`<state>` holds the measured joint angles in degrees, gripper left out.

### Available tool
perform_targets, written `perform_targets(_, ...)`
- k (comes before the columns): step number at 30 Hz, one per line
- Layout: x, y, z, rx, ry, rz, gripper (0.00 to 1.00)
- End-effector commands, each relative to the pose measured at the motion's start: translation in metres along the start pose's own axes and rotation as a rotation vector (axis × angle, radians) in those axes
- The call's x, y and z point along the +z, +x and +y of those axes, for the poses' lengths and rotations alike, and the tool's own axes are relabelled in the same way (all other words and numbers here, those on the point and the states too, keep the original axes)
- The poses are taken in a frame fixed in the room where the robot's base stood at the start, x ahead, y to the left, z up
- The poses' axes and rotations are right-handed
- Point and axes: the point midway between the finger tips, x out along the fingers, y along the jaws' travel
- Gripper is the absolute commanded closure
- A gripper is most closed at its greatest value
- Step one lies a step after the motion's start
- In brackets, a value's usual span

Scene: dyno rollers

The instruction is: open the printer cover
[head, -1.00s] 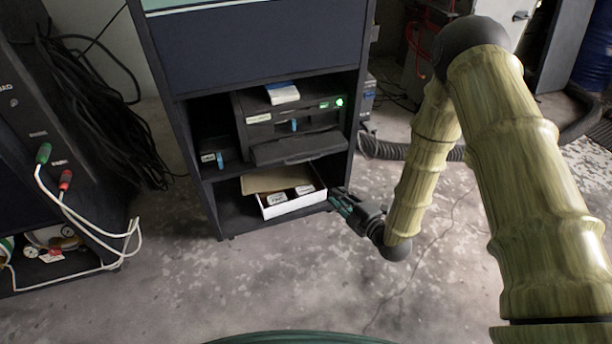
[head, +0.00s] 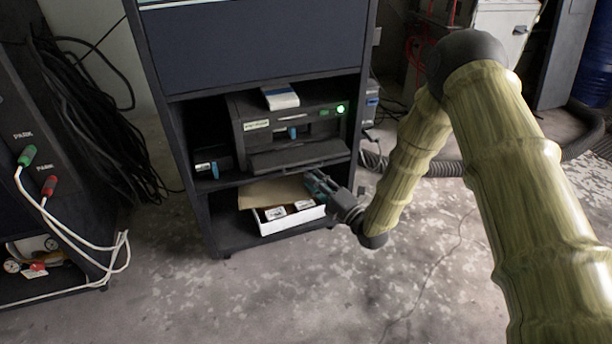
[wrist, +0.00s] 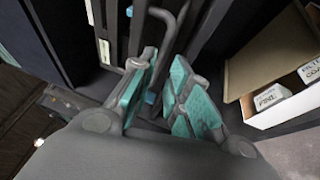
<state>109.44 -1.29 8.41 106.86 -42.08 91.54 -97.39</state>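The printer (head: 262,138) is a dark box with a green light on its front. It stands on the middle shelf of the dark cabinet, with a front flap (head: 300,156) sticking out below. I cannot tell which part is its cover. My gripper (head: 316,182) is just below the flap's right end, by the shelf edge, and looks empty. In the wrist view my gripper (wrist: 164,68) has its two teal-padded fingers apart with a narrow gap. Dark parts with a bent grey bar (wrist: 168,30) show beyond the fingertips; I cannot tell whether they touch.
A white-sided open box (head: 290,222) with small cartons sits on the lower shelf, close to my gripper; it also shows in the wrist view (wrist: 282,112). A blue-white pack (head: 281,97) lies on the printer. Cabinet side walls are close. Floor in front is clear.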

Motion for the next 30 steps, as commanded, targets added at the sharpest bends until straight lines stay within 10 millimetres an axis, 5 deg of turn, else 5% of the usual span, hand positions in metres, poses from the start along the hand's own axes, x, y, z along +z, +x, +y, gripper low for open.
perform_targets(9, 0.000, 0.038, -0.001, 0.001, 0.000, 0.000, 0.82)
perform_targets(22, 0.000, 0.045, 0.000, -0.001, 0.001, 0.000, 0.82)
perform_targets(25, 0.000, 0.045, 0.000, 0.000, 0.001, 0.000, 1.00)
perform_targets(30, 0.000, 0.045, 0.000, -0.001, 0.001, 0.000, 1.00)
